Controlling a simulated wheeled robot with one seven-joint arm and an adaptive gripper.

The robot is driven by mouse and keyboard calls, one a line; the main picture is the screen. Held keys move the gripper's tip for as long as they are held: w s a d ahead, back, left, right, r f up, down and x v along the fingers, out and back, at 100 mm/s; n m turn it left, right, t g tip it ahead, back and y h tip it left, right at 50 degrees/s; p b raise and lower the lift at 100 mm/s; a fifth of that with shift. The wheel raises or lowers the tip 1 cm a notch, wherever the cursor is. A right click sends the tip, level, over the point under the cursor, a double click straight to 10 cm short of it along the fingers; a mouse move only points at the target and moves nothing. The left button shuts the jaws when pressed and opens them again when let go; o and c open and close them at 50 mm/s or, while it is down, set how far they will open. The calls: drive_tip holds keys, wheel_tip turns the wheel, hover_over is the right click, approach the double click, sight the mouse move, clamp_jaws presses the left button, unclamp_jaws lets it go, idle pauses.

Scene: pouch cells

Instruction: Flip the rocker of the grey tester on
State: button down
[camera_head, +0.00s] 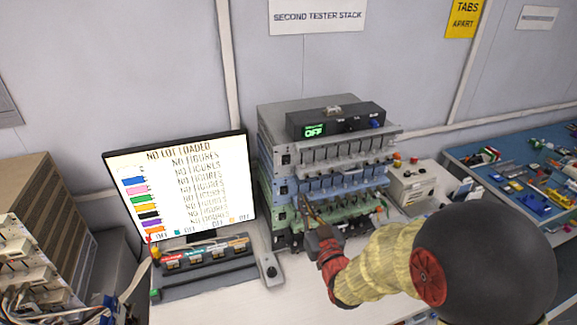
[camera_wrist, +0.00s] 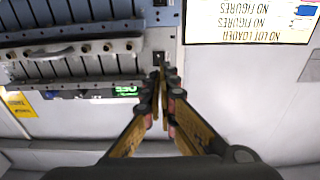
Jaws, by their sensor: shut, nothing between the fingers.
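The grey tester (camera_head: 345,151) is the top unit with slots in the stack, above a blue and a green one. Its small dark rocker (camera_head: 286,159) is at the left end of its front. In the upside-down wrist view, the grey tester (camera_wrist: 120,46) has its rocker (camera_wrist: 158,57) just beyond my fingertips, partly covered by them. I cannot tell whether they touch it or which way it is tilted. My gripper (camera_head: 306,207) is shut and empty; in the head view its tips overlap the lower stack. It also shows in the wrist view (camera_wrist: 161,70).
The blue tester (camera_head: 325,186) and green tester (camera_head: 335,213) sit below. A black box (camera_head: 345,121) reading OFF stands on top. A monitor (camera_head: 182,187) stands left of the stack, with a strip of switches (camera_head: 205,262) before it. A beige box (camera_head: 411,183) stands to the right.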

sight(286, 158)
drive_tip(key=shift+s+r+t, duration=0.1)
drive_tip(key=shift+r+t, duration=0.3)
drive_tip(key=shift+r, duration=0.55)
drive_tip(key=x, duration=1.4)
drive_tip(key=shift+a+p, duration=0.1)
drive_tip(key=shift+p, duration=0.3)
